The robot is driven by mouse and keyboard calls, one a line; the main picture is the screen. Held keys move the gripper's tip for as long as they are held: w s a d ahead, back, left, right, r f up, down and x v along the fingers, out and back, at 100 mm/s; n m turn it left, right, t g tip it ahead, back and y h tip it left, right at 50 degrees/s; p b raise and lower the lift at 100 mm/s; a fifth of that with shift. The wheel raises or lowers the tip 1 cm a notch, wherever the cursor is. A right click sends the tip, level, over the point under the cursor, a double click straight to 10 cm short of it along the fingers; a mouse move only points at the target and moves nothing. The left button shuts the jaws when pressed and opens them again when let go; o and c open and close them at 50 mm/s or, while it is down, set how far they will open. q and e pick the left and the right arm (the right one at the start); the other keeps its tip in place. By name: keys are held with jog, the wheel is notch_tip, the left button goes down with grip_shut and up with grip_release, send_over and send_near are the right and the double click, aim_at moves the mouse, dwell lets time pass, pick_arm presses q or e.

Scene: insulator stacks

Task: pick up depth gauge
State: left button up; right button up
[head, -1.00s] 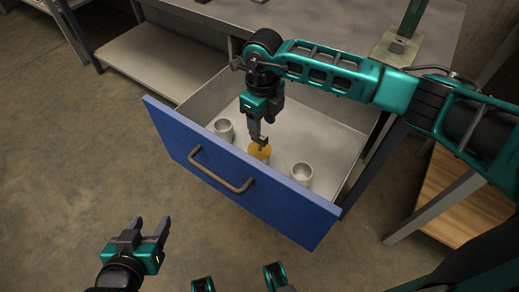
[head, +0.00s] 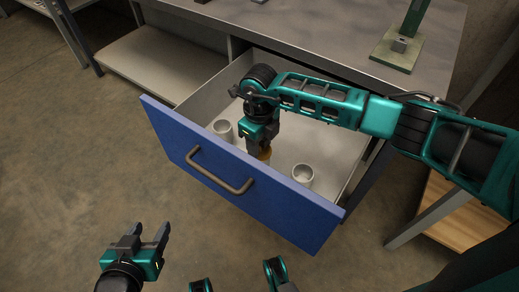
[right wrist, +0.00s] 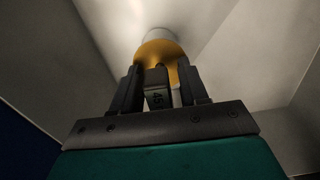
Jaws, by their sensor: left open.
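What I take for the depth gauge is an orange round piece with a dark block marked 45. In the right wrist view, the orange part (right wrist: 160,52) shows beyond my fingertips and the dark block (right wrist: 157,92) stands between the fingers. In the head view only a bit of orange (head: 265,155) shows inside the drawer, below my right gripper (head: 260,146). The right gripper points down, its fingers on either side of the block, with a light gap at the right finger. My left gripper (head: 150,237) is open and empty, outside the drawer.
The open drawer has a blue front (head: 240,180) with a handle (head: 220,170). A pale cup (head: 223,129) stands left of the gauge and another cup (head: 303,175) to its right. The bench top (head: 330,45) is above and behind.

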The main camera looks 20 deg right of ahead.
grip_shut()
jog(key=shift+r, duration=0.1)
dwell(0.3)
